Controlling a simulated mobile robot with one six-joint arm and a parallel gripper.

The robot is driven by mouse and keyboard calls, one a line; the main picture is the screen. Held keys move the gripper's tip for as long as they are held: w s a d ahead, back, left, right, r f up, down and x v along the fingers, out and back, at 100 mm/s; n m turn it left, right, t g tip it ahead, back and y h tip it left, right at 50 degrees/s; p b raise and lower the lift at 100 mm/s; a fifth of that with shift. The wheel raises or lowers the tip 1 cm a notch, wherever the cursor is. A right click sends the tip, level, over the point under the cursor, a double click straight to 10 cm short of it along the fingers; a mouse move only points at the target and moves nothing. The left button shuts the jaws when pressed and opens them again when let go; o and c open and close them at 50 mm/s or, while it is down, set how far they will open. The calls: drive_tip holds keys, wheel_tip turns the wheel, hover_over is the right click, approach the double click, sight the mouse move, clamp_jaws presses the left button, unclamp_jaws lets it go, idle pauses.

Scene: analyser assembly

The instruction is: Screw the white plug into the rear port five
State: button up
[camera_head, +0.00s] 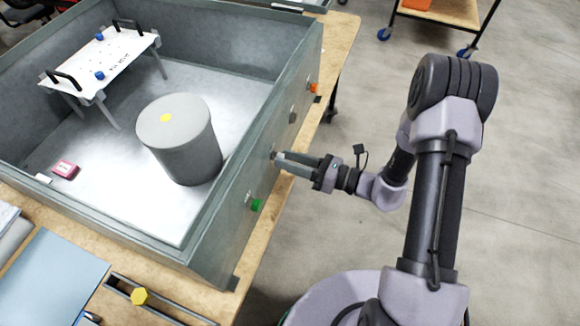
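My gripper (279,161) reaches in from the right, with its fingertips at the outer face of the grey box wall (228,225). The two fingers lie close together, seen from the side. A small pale bit shows at the fingertips against the wall, but I cannot tell if it is the white plug or part of a port. Along the same wall are an orange plug (314,88), a grey fitting (292,118) and a green plug (256,205). A small pale fitting (248,198) sits beside the green one. Port numbers are not readable.
The box stands on a wooden table (338,48). Inside are a grey cylinder (195,145), a white plate on legs (105,60) and a red block (66,170). A yellow knob (139,296) is on the rail (175,311) in front.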

drive_tip(key=n+b, duration=1)
drive_tip(key=n, duration=0.1)
drive_tip(key=shift+s+n, duration=0.1)
drive_tip(key=shift+n, duration=0.2)
drive_tip(key=shift+r, duration=0.1)
clamp_jaws()
drive_tip(key=m+p, duration=0.6)
drive_tip(key=m, duration=0.3)
drive_tip(key=m+p, duration=0.6)
drive_tip(key=m, duration=0.3)
drive_tip(key=m+p, duration=0.5)
drive_tip(key=m, duration=0.4)
drive_tip(key=shift+w+f+g+p, duration=0.2)
drive_tip(key=shift+f+g+p, duration=0.1)
drive_tip(key=shift+p, duration=0.1)
